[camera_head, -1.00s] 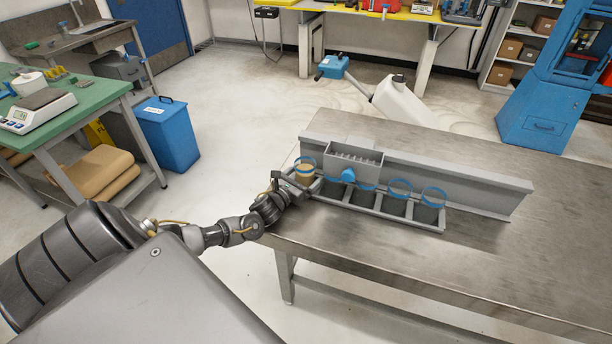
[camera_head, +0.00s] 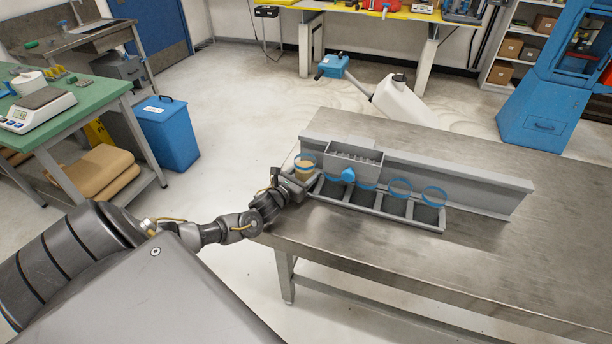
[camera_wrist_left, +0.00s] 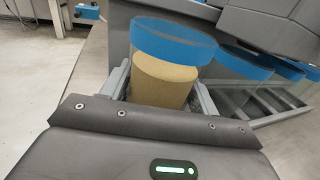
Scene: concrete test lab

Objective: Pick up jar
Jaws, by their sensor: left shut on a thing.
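The jar (camera_head: 305,171) has tan contents and a blue ring around its top. It stands at the left end of the grey rack (camera_head: 375,208) on the metal table. My left gripper (camera_head: 299,179) is at the jar from the left and is shut on it. In the left wrist view the jar (camera_wrist_left: 163,82) sits between the two fingers, its tan body below the wide blue band. Whether its base touches the rack cannot be told. My right gripper does not show.
Several blue rings (camera_head: 400,187) stand over the other rack compartments. The table (camera_head: 480,262) is clear at the front and right.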

